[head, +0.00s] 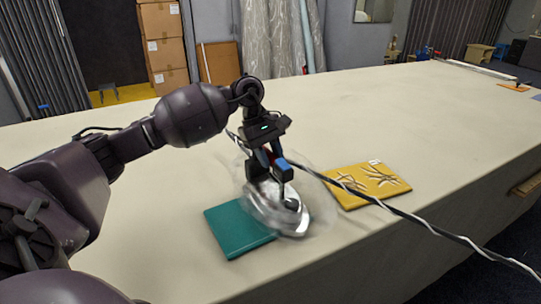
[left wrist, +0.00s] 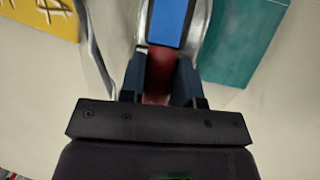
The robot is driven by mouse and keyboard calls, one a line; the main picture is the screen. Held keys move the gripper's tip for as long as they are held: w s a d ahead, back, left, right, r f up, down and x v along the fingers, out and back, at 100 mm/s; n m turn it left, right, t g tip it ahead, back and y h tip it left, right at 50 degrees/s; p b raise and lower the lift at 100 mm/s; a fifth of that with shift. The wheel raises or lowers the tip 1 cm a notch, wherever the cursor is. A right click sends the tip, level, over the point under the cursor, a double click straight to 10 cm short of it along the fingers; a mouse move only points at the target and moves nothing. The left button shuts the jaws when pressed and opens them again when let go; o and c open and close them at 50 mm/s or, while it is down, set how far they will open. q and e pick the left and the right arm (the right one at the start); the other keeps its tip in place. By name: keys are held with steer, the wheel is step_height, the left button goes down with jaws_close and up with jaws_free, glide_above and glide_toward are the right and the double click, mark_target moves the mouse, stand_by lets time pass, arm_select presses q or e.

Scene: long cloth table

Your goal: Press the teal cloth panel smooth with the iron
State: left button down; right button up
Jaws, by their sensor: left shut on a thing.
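The teal cloth panel (head: 236,230) lies flat on the table near its front edge; its right part is hidden behind the iron. The iron (head: 290,221), silver with a blue and red handle, is over or beside the panel's right edge, with a faint translucent haze around it. I cannot tell whether its sole touches the cloth. My left gripper (head: 270,172) is shut on the iron's handle. In the left wrist view the gripper (left wrist: 160,88) grips the handle, with the iron's blue top (left wrist: 172,22) beyond and the teal panel (left wrist: 242,40) beside it. My right gripper is not in view.
A yellow cloth piece (head: 375,183) with wrinkle-like marks and a small white tag lies to the right of the iron. A black-and-white cord (head: 410,216) runs past the iron, across the yellow piece and off the table's front edge. The table (head: 330,110) behind is largely clear.

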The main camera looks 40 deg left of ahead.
arm_select(q)
steer(key=shift+s+f, duration=0.1)
steer(key=shift+f, duration=0.05)
stand_by(0.3)
steer(key=shift+r, duration=0.85)
steer(key=shift+r+p, duration=0.8)
steer(key=shift+r, duration=2.15)
step_height(320, 180, up, 6)
steer(key=shift+f+p, duration=0.1)
steer(key=shift+p, duration=0.45)
